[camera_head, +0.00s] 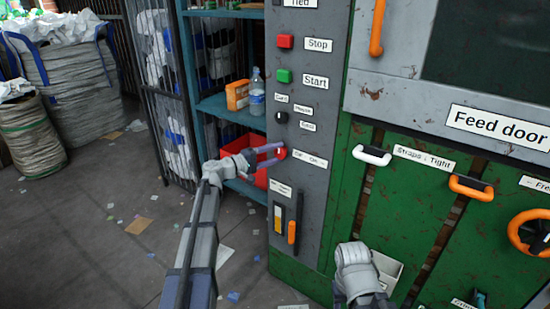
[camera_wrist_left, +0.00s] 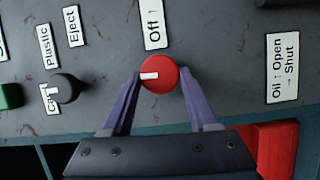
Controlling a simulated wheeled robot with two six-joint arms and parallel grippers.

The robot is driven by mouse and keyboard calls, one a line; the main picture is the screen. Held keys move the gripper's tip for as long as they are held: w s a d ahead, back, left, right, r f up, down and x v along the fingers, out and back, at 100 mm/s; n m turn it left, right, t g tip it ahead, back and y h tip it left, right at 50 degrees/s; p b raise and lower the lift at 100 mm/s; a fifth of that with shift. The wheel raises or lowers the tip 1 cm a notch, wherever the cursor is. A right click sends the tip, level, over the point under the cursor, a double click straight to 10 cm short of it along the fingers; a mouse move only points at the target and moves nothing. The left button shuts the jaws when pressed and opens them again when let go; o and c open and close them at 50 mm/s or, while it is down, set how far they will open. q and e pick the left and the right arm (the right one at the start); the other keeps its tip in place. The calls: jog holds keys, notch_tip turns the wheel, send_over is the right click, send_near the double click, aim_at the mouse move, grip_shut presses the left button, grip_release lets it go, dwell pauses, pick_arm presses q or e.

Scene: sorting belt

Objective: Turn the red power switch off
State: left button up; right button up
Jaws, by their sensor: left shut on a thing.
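The red power switch (camera_wrist_left: 165,75) is a round knob on the grey panel. Its white pointer mark points left in the left wrist view, and a label reading "Off" with an arrow (camera_wrist_left: 154,23) sits just above it. The switch also shows in the head view (camera_head: 282,153), partly covered. My left gripper (camera_wrist_left: 158,78) has one purple finger on each side of the knob and is shut on it. It also shows in the head view (camera_head: 272,156), reaching in from the left. My right gripper (camera_head: 355,268) is at the lower middle of the head view; its fingers cannot be made out.
A red Stop button (camera_head: 285,41), a green Start button (camera_head: 284,76) and a black selector knob (camera_head: 281,117) sit above the switch. An orange lever (camera_head: 292,232) is below it. A blue shelf (camera_head: 212,104) stands left of the panel, with a red bin (camera_head: 262,177) low down.

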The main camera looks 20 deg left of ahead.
pick_arm(q)
jog(key=shift+f+n, duration=0.1)
jog(key=shift+n, duration=0.2)
dwell(0.4)
jog(key=o, duration=1.3)
jog(key=shift+o, duration=0.2)
jog(key=v, duration=0.8)
